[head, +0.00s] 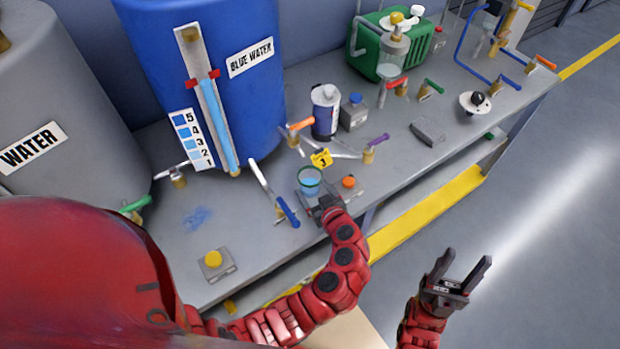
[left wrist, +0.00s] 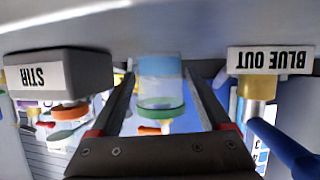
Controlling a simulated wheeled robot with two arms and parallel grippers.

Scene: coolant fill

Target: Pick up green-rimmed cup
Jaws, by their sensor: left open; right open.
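The green-rimmed cup (head: 310,184) stands upright on the bench and holds blue liquid. My left gripper (head: 324,204) is low at the bench, right at the near side of the cup. The left wrist view is upside down; there the cup (left wrist: 160,92) shows between the two spread fingers, with a gap visible on both sides. The left gripper is open, and contact with the cup cannot be made out. My right gripper (head: 458,275) is open and empty, over the floor to the right of the bench.
Beside the cup is a grey box with an orange button (head: 348,182), marked STIR in the wrist view (left wrist: 58,76). A blue-handled valve (head: 288,212) stands close on the left. A yellow-button box (head: 214,262) sits front left.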

